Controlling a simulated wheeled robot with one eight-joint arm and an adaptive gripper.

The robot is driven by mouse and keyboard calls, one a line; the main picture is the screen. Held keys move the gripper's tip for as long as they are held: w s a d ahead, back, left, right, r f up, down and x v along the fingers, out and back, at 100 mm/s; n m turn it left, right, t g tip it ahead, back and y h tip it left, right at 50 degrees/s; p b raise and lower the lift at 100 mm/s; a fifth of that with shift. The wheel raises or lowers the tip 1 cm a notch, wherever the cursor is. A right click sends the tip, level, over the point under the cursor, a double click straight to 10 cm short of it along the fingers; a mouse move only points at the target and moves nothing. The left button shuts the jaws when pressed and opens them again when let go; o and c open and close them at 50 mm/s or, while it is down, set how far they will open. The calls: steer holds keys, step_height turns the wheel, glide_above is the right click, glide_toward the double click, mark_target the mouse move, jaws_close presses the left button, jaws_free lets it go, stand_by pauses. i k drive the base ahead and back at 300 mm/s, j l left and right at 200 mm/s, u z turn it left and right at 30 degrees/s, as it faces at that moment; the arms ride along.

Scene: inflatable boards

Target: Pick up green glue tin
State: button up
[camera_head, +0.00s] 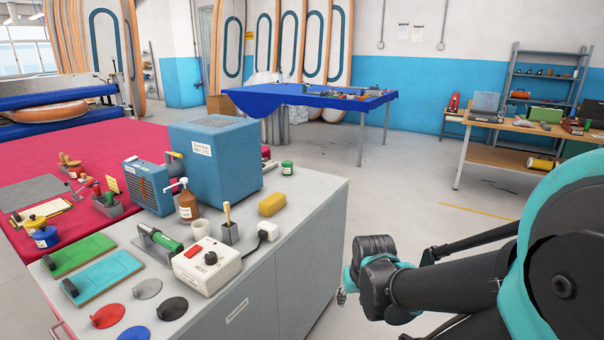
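A small green tin (287,168), which looks like the glue tin, stands upright on the far right part of the grey cabinet top. It is just right of the big blue machine and clear of things around it. My arm reaches in from the right with black and teal links, in front of and right of the cabinet. Its end is well apart from the tin. A small dark piece at the arm's left edge may be part of my gripper; the fingers cannot be made out.
The grey cabinet top (317,192) also holds a blue machine (215,160), a brown pump bottle (187,203), a yellow sponge (272,204), a brush holder (229,232) and a white control box (208,267). A red table (120,143) adjoins at left. Floor right of the cabinet is open.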

mark_target(287, 165)
steer(key=i+l+u, duration=0.2)
steer(key=u, duration=0.2)
steer(key=i+l+u, duration=0.1)
steer(key=l+u, duration=0.75)
steer(key=i+l+u, duration=0.25)
steer(key=l, duration=0.85)
steer(key=l+u, duration=0.25)
steer(key=l, duration=0.85)
